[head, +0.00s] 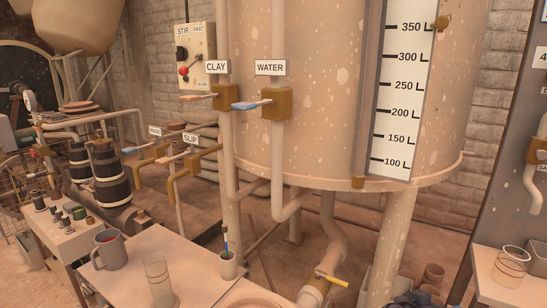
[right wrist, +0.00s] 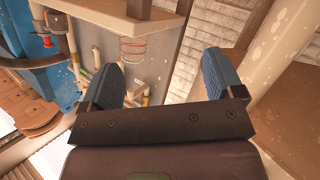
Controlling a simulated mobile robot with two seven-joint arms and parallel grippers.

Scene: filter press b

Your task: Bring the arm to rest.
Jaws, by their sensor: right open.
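My right gripper (right wrist: 170,76) shows in the right wrist view with its two blue-padded fingers spread wide apart. Nothing is held between them. Behind the fingers are a grey panel (right wrist: 178,52) and a whitish brick wall (right wrist: 226,22), both beyond the gripper. In the head view no gripper can be clearly made out; a small dark shape at the bottom edge, right of the middle, is too cut off to name. My left gripper shows in neither view.
A large speckled tank (head: 310,90) on legs fills the middle of the head view, with a level scale (head: 403,100). A bench (head: 125,285) holds a grey mug (head: 110,250) and a glass (head: 160,280). A table (head: 500,295) at right holds a glass beaker (head: 509,266).

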